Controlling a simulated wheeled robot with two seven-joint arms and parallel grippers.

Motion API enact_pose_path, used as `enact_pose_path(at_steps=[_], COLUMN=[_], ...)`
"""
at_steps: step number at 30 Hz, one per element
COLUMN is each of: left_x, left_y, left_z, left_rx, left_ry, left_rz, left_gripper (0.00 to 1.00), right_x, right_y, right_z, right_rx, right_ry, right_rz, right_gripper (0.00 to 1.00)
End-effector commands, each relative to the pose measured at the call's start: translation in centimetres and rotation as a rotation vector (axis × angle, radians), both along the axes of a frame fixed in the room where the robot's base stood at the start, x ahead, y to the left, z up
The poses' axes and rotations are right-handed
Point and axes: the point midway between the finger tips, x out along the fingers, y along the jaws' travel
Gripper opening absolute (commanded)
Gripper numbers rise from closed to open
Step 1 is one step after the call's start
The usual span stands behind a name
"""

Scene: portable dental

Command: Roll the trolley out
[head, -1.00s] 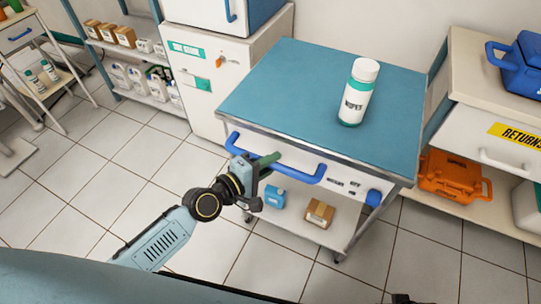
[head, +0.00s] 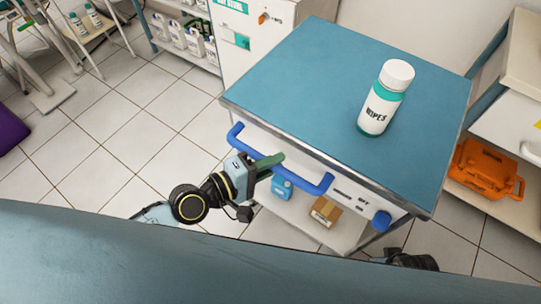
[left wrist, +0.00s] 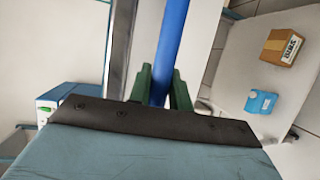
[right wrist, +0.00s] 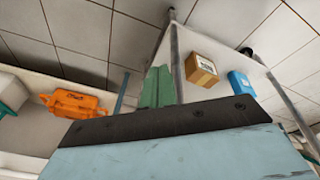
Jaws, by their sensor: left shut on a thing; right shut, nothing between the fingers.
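The trolley has a blue-green top (head: 300,85), a white front panel and a blue push handle (head: 315,188) across its front. My left gripper (head: 270,163) is shut on the handle's left half. In the left wrist view the green fingers (left wrist: 162,90) stand on both sides of the blue bar. My right gripper (right wrist: 157,88) is shut and empty, with its green fingers together near the trolley's lower shelf. In the head view only a dark part of my right arm shows at the bottom right.
A wipes bottle (head: 386,98) stands upright on the trolley top. A blue container (head: 282,186) and a cardboard box (head: 325,211) sit on its lower shelf. A white cabinet (head: 265,45) is behind left, and a shelf with an orange case (head: 485,170) is right.

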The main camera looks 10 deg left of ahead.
Motion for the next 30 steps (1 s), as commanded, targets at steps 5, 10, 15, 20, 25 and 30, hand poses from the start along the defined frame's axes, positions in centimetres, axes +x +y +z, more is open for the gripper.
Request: enact_pose_path(at_steps=[5, 10, 15, 20, 25, 30], left_x=[-0.36, -0.43, -0.47, -0.39, -0.34, -0.32], left_y=[0.06, 0.07, 0.07, 0.04, 0.02, 0.02], left_z=[-0.05, -0.09, -0.13, -0.08, -0.04, -0.02], left_rx=[0.002, 0.002, 0.003, 0.003, 0.001, 0.001], left_ry=[0.002, 0.002, 0.005, 0.002, 0.001, 0.001], left_rz=[-0.005, -0.006, -0.006, -0.005, -0.005, -0.005], left_gripper=[0.0, 0.0, 0.27, 0.41, 0.41, 0.41], right_x=[0.04, 0.08, 0.07, -0.05, -0.16, -0.22], right_y=[0.16, 0.18, 0.15, 0.13, 0.03, -0.11], right_z=[0.13, 0.21, 0.2, 0.14, -0.03, -0.11], right_rx=[0.003, 0.003, 0.003, 0.003, 0.001, -0.002], right_ry=[-0.003, -0.005, -0.006, -0.004, 0.0, 0.003], right_rz=[0.0, 0.0, 0.0, 0.0, 0.0, 0.0], right_gripper=[0.0, 0.0, 0.0, 0.0, 0.0, 0.0])
